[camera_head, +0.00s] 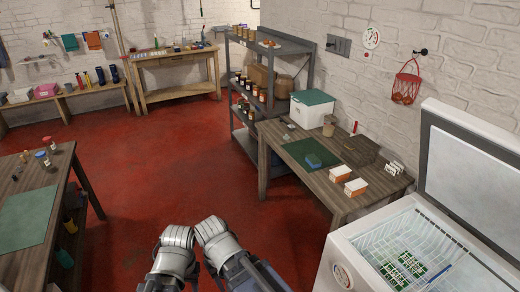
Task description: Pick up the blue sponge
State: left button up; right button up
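A small blue sponge (313,160) lies on a dark green mat (297,149) on the wooden table (264,152) at the right. My two arms come in at the bottom middle of the picture, side by side over the red floor. The ends of my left arm (176,240) and my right arm (212,231) are well short of the sponge, below and left of it. I cannot make out the fingers of either gripper.
The table also holds a white box with a green lid (312,108), a brown jar, a dark tray and two orange-and-white boxes. An open chest freezer (350,245) stands at the lower right. Another table (62,163) is at the left. Red floor (165,150) is free between them.

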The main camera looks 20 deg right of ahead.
aim_at(312, 160)
jog(key=i+j, duration=0.1)
jog(key=i, duration=0.6)
jog(key=i+j, duration=0.1)
jog(key=i, duration=0.55)
jog(key=i+z, duration=0.7)
jog(key=i+j+z, duration=0.1)
jog(key=i+z, duration=0.25)
jog(key=i+l+z, duration=0.1)
jog(key=i+z, duration=0.45)
jog(key=i, duration=0.05)
